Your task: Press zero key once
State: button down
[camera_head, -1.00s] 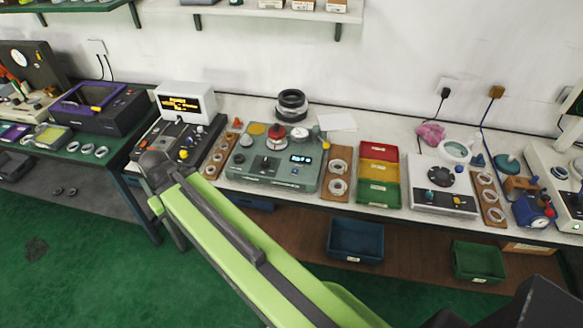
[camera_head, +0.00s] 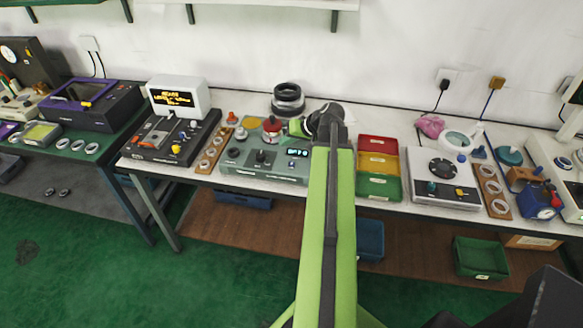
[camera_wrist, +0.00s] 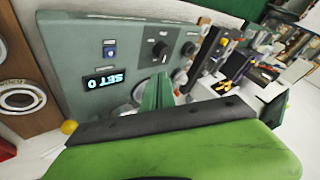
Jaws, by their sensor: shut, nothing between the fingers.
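A grey-green bench instrument (camera_head: 240,170) stands on the white bench. My gripper (camera_head: 297,127) is shut and empty over the instrument's rear right part. In the wrist view my green fingers (camera_wrist: 158,92) point at the instrument, to the right of the display. Whether they touch anything is unclear.
A red knob (camera_head: 271,125) rises at the instrument's back, with a black ring stack (camera_head: 288,98) behind. Red, yellow and green trays (camera_head: 378,187) stand to the right. A ring board (camera_head: 212,152) lies left.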

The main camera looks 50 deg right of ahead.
aim_at(294, 165)
jog(key=d, duration=0.1)
jog(key=s+d, duration=0.1)
jog(key=shift+s+d+r+m+t, duration=0.25)
jog(key=shift+d+m+t, duration=0.05)
jog(key=shift+d, duration=0.1)
notch_tip(294, 165, down, 9)
jog(key=b, duration=0.9)
dwell(1.3)
jog(key=shift+f+b, duration=0.35)
jog(key=shift+b, duration=0.05)
